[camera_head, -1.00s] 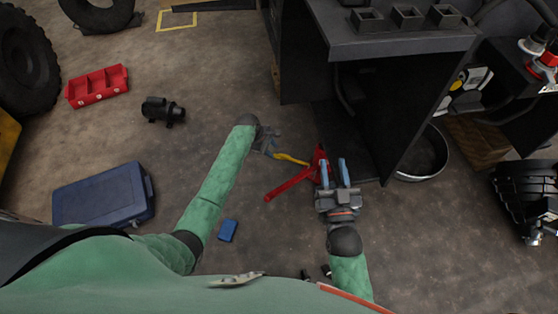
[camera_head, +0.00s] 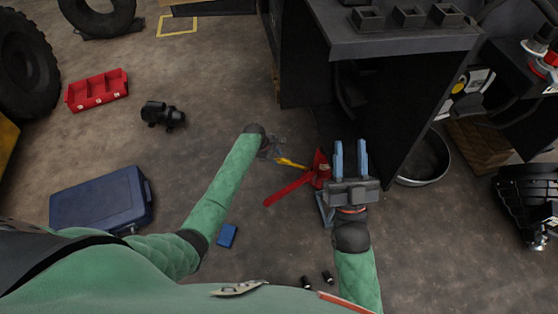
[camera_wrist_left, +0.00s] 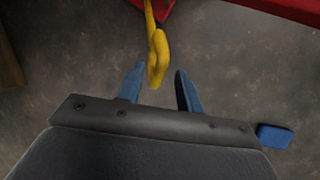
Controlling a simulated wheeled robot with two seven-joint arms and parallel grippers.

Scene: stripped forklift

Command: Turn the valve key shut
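The yellow valve key (camera_head: 291,163) extends left from the red jack (camera_head: 318,170) on the floor. In the left wrist view the key's rounded end (camera_wrist_left: 158,60) hangs between the two blue fingertips, with gaps on both sides. My left gripper (camera_wrist_left: 160,85) is open around that end; it also shows, dark and small, in the head view (camera_head: 273,151). My right gripper (camera_head: 350,150) is open, with its blue fingers apart and nothing seen between them. It is just right of the jack and partly hides it. The key's joint with the jack is too small to make out.
The jack's red handle (camera_head: 287,190) reaches out to the lower left. A dark cabinet-like body (camera_head: 400,60) stands behind the right gripper. A blue block (camera_head: 227,236), a blue case (camera_head: 100,203) and a red tray (camera_head: 97,92) lie on the floor. The floor left of the jack is mostly clear.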

